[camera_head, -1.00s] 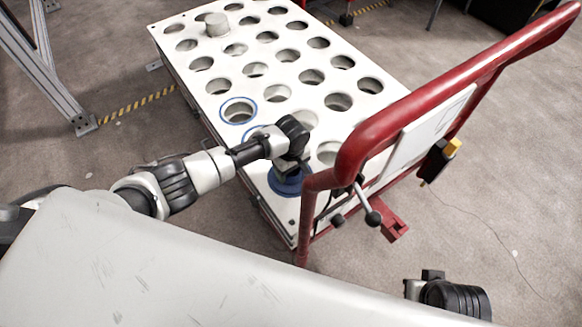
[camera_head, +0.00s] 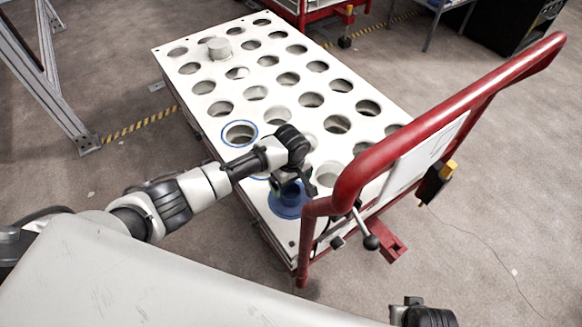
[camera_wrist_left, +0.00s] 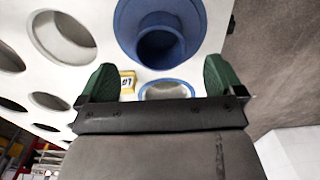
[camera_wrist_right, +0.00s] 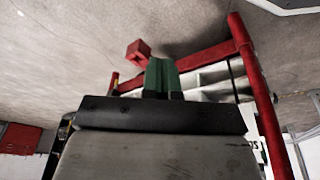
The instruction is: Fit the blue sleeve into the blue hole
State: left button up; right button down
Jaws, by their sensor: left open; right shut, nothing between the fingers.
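The blue sleeve (camera_head: 286,208) stands on its wide flange near the front end of the white cart top. In the left wrist view the blue sleeve (camera_wrist_left: 162,45) shows its open bore. My left gripper (camera_head: 290,186) is just above the sleeve in the head view. In the left wrist view its green fingers (camera_wrist_left: 160,76) are apart and empty, with the sleeve beyond their tips. One blue-ringed hole (camera_head: 240,133) is open and clear. Another blue-ringed hole (camera_wrist_left: 167,91) shows between the fingers; my arm mostly hides it in the head view. My right gripper (camera_wrist_right: 161,78) is shut and empty, away from the sleeve.
The white cart top (camera_head: 225,68) has rows of empty holes and a grey cylinder (camera_head: 219,48) near its far end. A red handle frame (camera_head: 440,105) rises close to the sleeve on the right. A yellow label (camera_wrist_left: 127,84) lies near the sleeve.

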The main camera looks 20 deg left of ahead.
pick_arm(q)
notch_tip(320, 180, up, 5)
jog(key=shift+r+p, duration=0.1)
jog(key=shift+p, duration=0.55)
pick_arm(e)
notch_tip(320, 180, down, 6)
jog(key=s, duration=0.1)
jog(key=shift+s, duration=0.2)
